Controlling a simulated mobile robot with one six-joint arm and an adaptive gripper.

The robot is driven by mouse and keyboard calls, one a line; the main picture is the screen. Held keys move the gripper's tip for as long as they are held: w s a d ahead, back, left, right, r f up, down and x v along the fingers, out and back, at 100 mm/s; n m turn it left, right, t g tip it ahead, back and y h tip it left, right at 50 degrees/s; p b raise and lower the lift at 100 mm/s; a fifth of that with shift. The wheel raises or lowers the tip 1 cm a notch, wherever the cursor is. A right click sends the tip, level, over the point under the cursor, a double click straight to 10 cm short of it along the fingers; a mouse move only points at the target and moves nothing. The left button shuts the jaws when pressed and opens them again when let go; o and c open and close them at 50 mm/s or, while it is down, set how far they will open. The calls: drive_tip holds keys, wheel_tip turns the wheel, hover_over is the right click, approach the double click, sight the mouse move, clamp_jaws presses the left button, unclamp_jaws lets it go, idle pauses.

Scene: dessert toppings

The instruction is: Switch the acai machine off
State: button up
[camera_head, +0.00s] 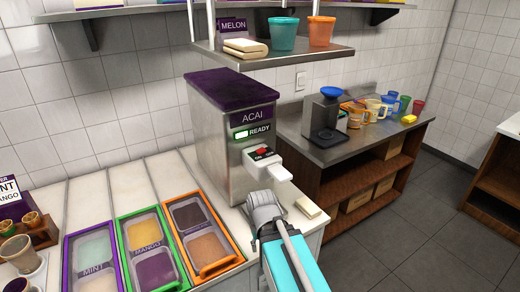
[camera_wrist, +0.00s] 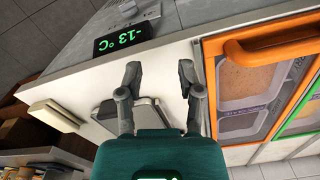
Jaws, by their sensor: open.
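The acai machine (camera_head: 222,145) is a steel box with a purple top, standing on the white counter. Its front has an ACAI label and a lit green READY display (camera_head: 252,131). A white block projects below it, with a small panel bearing a red control (camera_head: 263,151). My gripper (camera_head: 262,199) is below and in front of that block. In the wrist view its two fingers (camera_wrist: 158,75) are spread and empty. The red control is not visible in the wrist view.
Topping trays with green, purple and orange (camera_head: 235,261) frames lie left of my gripper. A cream block (camera_head: 308,207) lies to its right. In the wrist view, a metal tray-like piece (camera_wrist: 148,101) is partly behind the fingers. A shelf (camera_head: 275,60) overhangs behind the machine.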

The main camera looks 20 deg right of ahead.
drive_tip(key=shift+w+r, duration=0.15)
drive_tip(key=shift+r, duration=0.05)
drive_tip(key=c, duration=0.6)
drive_tip(key=shift+w+r+p, duration=0.15)
drive_tip(key=shift+r+p, duration=0.1)
drive_tip(key=shift+p, duration=0.2)
clamp_jaws()
drive_tip(key=w+a+r+m+t+h+p, duration=0.1)
drive_tip(key=w+r+m+h+p, duration=0.2)
drive_tip(key=w+r+m+p, duration=0.2)
drive_tip(key=w+a+r+m+t+h+p, duration=0.1)
drive_tip(key=w+r+m+h+p, duration=0.3)
drive_tip(key=r, duration=1.2)
drive_tip(key=w+a+r+m+h+p, duration=0.1)
drive_tip(key=w+r+m+h+p, duration=0.2)
drive_tip(key=w+r+m+p, duration=0.3)
drive_tip(key=shift+w+r+t+h+p, duration=0.35)
drive_tip(key=shift+w+r+p, duration=2.05)
drive_tip(key=shift+p, duration=2.05)
